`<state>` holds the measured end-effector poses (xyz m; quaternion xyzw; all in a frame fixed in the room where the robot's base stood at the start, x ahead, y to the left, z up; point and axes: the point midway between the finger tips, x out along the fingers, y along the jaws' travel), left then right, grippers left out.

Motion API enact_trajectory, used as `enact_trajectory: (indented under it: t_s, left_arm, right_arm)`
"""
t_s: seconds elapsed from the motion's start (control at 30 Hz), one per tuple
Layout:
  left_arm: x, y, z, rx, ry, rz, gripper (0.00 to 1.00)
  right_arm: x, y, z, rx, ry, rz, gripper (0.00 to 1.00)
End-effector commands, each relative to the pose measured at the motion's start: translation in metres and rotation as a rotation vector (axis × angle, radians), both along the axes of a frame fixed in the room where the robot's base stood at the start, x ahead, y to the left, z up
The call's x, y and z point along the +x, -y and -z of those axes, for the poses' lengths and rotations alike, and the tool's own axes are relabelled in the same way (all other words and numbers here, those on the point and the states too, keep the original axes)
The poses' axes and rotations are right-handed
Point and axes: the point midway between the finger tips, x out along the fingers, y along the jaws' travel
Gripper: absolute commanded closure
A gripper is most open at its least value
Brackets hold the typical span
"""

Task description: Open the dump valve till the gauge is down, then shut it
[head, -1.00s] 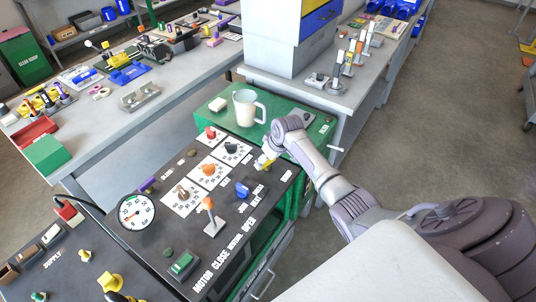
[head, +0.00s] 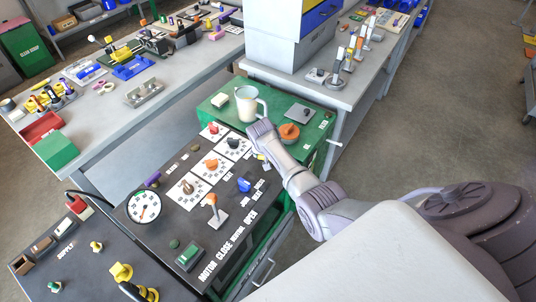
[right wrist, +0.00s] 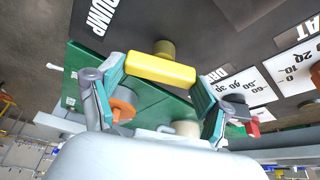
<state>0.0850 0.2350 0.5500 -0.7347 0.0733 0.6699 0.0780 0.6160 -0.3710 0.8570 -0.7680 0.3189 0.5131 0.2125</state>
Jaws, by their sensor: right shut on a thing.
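The dump valve has a yellow bar handle (right wrist: 160,68) on a round stem, beside the "DUMP" lettering in the right wrist view. My right gripper (right wrist: 162,80) is shut on this handle, with one finger at each end. In the head view my right wrist covers most of the valve, at the far right corner of the dark panel (head: 180,228). The round white pressure gauge (head: 144,207) stands at the panel's left edge. My left gripper is not in view.
Knobs sit close by: red (head: 213,128), orange (head: 211,165), brown (head: 188,187) and blue (head: 244,185). An orange-topped lever (head: 213,204) stands nearer. Behind my wrist, the green cart top (head: 222,101) holds a white mug (head: 248,104) and an orange round object (head: 289,132).

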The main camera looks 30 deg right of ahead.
Motion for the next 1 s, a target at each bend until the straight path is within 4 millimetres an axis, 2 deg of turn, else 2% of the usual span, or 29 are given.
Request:
enact_trajectory:
  t_s: [0.2, 0.5, 1.0]
  left_arm:
    - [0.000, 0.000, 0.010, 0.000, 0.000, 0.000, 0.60]
    - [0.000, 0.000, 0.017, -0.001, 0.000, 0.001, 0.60]
    - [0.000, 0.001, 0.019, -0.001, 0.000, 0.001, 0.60]
  right_arm:
    - [0.001, -0.002, 0.002, 0.003, 0.000, 0.167, 0.57]
    - [0.002, -0.001, 0.001, 0.002, 0.001, 0.312, 0.57]
    - [0.001, -0.002, 0.000, 0.003, 0.001, 0.359, 0.57]
